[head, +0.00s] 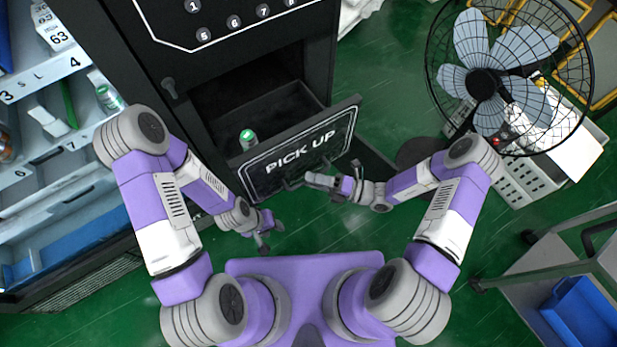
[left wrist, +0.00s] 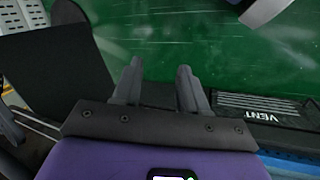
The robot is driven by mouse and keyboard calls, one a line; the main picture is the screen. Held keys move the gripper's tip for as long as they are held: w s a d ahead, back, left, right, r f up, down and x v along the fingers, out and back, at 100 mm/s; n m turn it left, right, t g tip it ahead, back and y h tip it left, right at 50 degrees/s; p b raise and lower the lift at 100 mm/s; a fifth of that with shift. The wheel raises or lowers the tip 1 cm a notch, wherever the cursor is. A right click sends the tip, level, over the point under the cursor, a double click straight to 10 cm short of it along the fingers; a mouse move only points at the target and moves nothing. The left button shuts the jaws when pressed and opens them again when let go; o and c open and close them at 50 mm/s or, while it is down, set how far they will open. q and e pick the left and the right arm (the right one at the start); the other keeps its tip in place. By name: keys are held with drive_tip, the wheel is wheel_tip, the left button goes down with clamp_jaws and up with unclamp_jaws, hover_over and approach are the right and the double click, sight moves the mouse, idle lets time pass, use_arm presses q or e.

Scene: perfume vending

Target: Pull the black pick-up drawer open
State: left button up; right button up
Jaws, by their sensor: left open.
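The black pick-up drawer (head: 310,145), its front marked PICK UP, stands pulled out from the black machine, with its inside showing. A green and white item (head: 248,139) is in it behind the front panel. My right gripper (head: 312,181) is at the drawer's lower front edge, by the handle (head: 291,184). I cannot tell whether its fingers are closed around the handle. My left gripper (head: 264,244) is open and empty, below the drawer's left corner and apart from it. Its two spread fingers also show in the left wrist view (left wrist: 160,90), over the green floor.
A shelf rack (head: 50,190) with price tags and goods stands at the left. A fan (head: 485,82) stands at the upper right beside a white crate (head: 530,175). A cart with a blue bin (head: 580,312) is at the lower right. Green floor is clear between.

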drive_tip(key=v, duration=0.6)
idle(0.4)
drive_tip(key=s+a+f+n+g+h, duration=0.1)
drive_tip(key=s+f+n+g+h, duration=0.35)
drive_tip(key=s+n, duration=0.35)
drive_tip(key=s+a+f+n+g+h, duration=0.25)
drive_tip(key=s+n+g+h, duration=0.2)
drive_tip(key=n, duration=0.55)
drive_tip(key=w+d+n+t+h, duration=0.1)
drive_tip(key=n+h, duration=0.1)
drive_tip(key=n, duration=0.3)
drive_tip(key=w+d+f+n+t+h, duration=0.1)
drive_tip(key=n+t+h, duration=0.1)
drive_tip(key=n, duration=0.4)
drive_tip(key=w+d+f+n+t+h, duration=0.1)
drive_tip(key=n, duration=0.5)
drive_tip(key=shift+w+d+f+t+h, duration=0.1)
drive_tip(key=shift+d+t+h, duration=0.2)
drive_tip(key=shift+d+h, duration=0.1)
